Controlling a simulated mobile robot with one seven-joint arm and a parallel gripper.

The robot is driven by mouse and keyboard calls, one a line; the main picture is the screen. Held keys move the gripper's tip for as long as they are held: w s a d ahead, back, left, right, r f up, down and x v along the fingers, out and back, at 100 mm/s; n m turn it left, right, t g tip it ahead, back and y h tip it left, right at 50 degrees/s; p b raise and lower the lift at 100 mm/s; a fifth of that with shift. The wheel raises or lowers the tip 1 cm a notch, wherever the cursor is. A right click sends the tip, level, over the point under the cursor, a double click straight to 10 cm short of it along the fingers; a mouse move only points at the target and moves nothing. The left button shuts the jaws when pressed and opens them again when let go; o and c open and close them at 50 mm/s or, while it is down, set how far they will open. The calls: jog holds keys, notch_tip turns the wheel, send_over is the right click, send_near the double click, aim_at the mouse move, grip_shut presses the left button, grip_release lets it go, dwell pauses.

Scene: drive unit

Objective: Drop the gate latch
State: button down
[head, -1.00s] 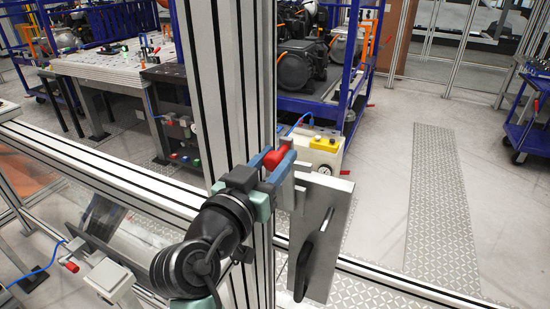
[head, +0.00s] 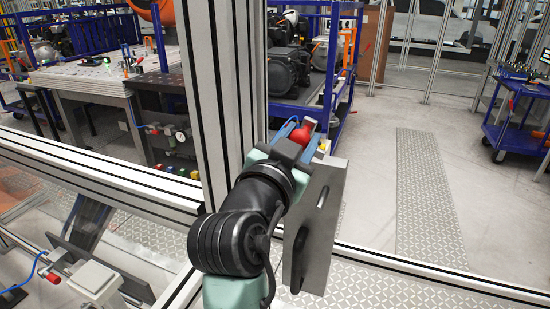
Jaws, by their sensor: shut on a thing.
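The gate latch has a red knob (head: 302,133) at its upper end. A grey metal latch plate (head: 327,225) with a dark slotted handle (head: 302,240) stands below and to the right, beside the aluminium post (head: 222,90). My gripper (head: 293,138) has its blue fingers at the red knob and is shut on it. My wrist hides most of the fingers and the latch parts behind them.
Aluminium rails (head: 90,170) run left from the post. A white box (head: 95,283) with a red knob lies lower left. Behind stand a workbench (head: 100,75) and a blue rack (head: 310,110). The floor (head: 380,190) right of the plate is clear.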

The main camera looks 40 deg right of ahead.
jog(key=s+d+f+m+b, duration=0.2)
jog(key=s+f+m+b, duration=0.2)
jog(key=b, duration=0.6)
jog(key=s+d+f+m+b, duration=0.3)
jog(key=s+f+m+b, duration=0.1)
jog(key=f+m+b, duration=0.5)
jog(key=m+b, duration=0.1)
jog(key=b, duration=0.1)
jog(key=shift+s+f+m+b, duration=0.15)
jog(key=shift+f+m+b, duration=0.05)
jog(key=shift+m+b, duration=0.1)
jog(key=shift+f, duration=0.15)
jog(key=shift+c, duration=2.3)
grip_release()
jog(key=shift+a, duration=0.1)
jog(key=b+v, duration=0.5)
jog(key=v, duration=0.8)
